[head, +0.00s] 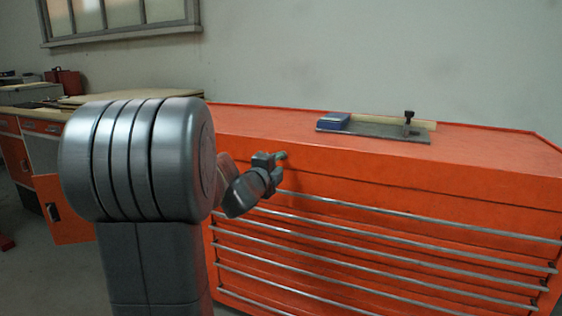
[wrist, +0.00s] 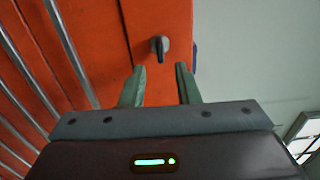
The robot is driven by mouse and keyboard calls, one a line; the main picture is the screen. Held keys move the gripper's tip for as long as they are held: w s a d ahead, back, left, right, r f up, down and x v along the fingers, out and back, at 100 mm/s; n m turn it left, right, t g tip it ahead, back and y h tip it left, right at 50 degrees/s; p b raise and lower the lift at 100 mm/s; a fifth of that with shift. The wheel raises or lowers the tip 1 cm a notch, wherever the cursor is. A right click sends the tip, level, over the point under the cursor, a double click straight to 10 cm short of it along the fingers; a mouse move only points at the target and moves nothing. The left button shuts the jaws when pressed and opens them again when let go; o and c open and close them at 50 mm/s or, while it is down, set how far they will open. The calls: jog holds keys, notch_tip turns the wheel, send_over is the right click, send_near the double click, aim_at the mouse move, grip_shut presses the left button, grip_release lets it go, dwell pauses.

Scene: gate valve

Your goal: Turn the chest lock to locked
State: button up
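The chest (head: 380,215) is orange, with several long metal drawer handles on its front. Its lock (wrist: 160,46) shows in the wrist view as a round metal piece with a dark key-like tab, on the orange front above the drawers. My gripper (wrist: 158,80) is open, with its two green fingertips apart and nothing between them. The lock lies just beyond the fingertips, between their lines, apart from them in the picture. In the head view my gripper (head: 282,156) is close to the upper front of the chest, and the lock is hidden there.
On the chest top lie a blue box (head: 333,121) and a dark flat plate (head: 375,133) with a black knobbed post (head: 408,118). An orange cabinet with an open door (head: 65,208) stands at the left. The drawer handles (head: 400,216) stick out below my gripper.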

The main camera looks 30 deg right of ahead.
aim_at(283, 159)
jog(key=p+v, duration=0.1)
jog(key=v, duration=0.9)
jog(key=b+x, duration=0.1)
jog(key=x, duration=1.2)
jog(key=shift+w+d, duration=0.25)
jog(key=shift+d, duration=0.05)
